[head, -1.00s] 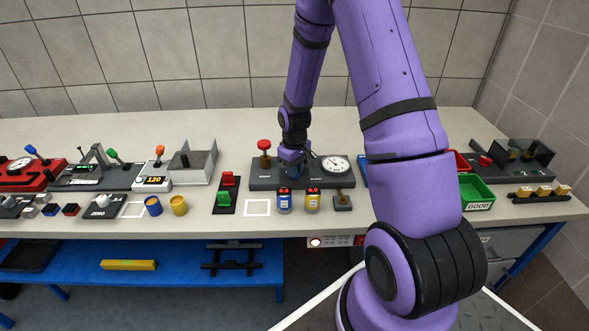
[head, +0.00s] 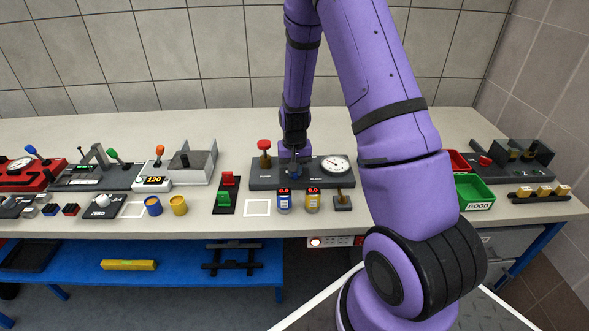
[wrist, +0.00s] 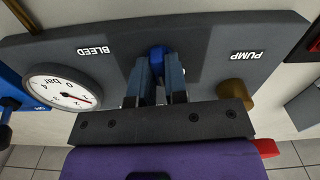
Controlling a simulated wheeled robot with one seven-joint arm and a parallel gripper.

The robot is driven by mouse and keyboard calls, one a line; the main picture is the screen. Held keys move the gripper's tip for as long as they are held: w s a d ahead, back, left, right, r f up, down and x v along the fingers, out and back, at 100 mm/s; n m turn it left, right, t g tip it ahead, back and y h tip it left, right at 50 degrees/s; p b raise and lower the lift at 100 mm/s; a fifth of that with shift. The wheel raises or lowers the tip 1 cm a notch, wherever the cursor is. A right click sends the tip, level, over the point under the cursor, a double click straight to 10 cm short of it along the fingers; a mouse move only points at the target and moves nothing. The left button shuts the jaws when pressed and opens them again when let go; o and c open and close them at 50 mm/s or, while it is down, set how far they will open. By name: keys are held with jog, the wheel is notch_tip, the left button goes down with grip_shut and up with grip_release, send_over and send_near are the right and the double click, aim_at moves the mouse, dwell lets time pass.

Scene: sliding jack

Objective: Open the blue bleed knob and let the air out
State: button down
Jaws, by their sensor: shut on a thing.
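The blue bleed knob (wrist: 158,58) stands on the dark grey jack base (wrist: 210,50), beside the printed word BLEED. My gripper (wrist: 160,85) has both fingers closed around the knob, one on each side; only its top end shows in the wrist view. In the head view my gripper (head: 295,168) reaches down onto the base (head: 265,180) and largely hides the knob. The round white gauge (wrist: 63,88), marked in bar, sits at the left in the wrist view. In the head view the gauge (head: 336,165) is right of my gripper.
The pump post with its red top (head: 264,145) rises close to the left of my gripper; its brass stem (wrist: 236,95) is near the fingers.

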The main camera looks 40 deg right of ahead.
jog(key=m, duration=0.5)
jog(key=shift+m, duration=2.5)
jog(key=c, duration=1.1)
grip_release()
jog(key=shift+c, duration=0.2)
jog(key=shift+r, duration=0.1)
notch_tip(320, 180, up, 11)
